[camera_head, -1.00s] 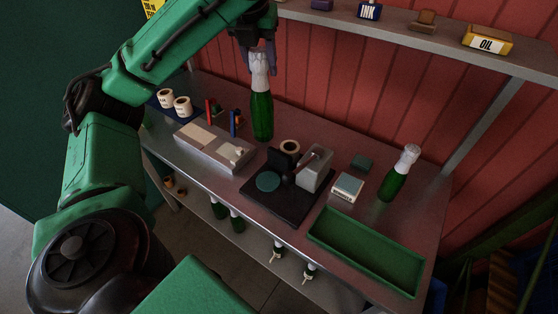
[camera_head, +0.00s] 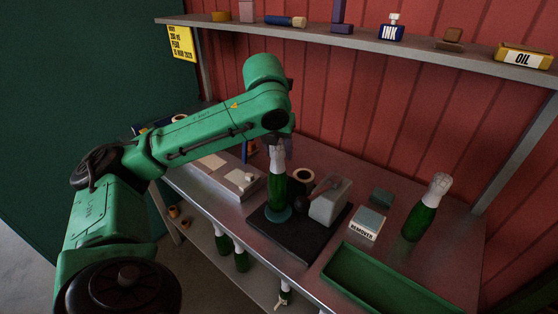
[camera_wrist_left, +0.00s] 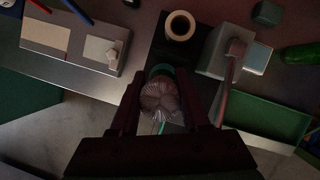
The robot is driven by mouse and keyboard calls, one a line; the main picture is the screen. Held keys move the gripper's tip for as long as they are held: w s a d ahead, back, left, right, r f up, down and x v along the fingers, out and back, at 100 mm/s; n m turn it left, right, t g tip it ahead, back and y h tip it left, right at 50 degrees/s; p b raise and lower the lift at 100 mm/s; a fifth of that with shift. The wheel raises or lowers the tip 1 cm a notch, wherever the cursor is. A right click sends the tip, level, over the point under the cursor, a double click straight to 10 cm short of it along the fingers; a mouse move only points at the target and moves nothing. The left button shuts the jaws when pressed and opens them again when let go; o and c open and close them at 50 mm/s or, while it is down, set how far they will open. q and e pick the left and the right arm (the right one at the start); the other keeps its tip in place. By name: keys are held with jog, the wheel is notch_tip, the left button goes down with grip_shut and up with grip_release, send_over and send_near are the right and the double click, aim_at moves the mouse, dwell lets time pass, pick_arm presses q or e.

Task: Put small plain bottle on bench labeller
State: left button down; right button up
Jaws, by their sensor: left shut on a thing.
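My left gripper (camera_head: 282,145) is shut on the silver-foiled top of a small green bottle (camera_head: 277,188). The bottle hangs upright over the round green pad of the bench labeller (camera_head: 257,219), a dark base with a grey block and a label roll. The bottle's bottom is at or just above the pad; I cannot tell whether it touches. In the left wrist view the foiled top (camera_wrist_left: 160,100) sits between the fingers, with the pad partly hidden behind it. My right gripper is not in view.
Another green bottle with a silver top (camera_head: 427,208) stands at the right. A green tray (camera_head: 385,283) lies at the front right, and a small white-and-green box (camera_head: 367,224) stands beside the labeller. A shelf (camera_head: 400,50) runs above the back. More bottles (camera_head: 241,258) stand below.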

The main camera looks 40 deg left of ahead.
pick_arm(q)
jog(key=shift+f, duration=0.8)
jog(key=shift+w+f, duration=0.2)
jog(key=shift+f, duration=0.1)
jog(key=shift+c, duration=1.9)
grip_release()
jog(key=shift+s, duration=0.1)
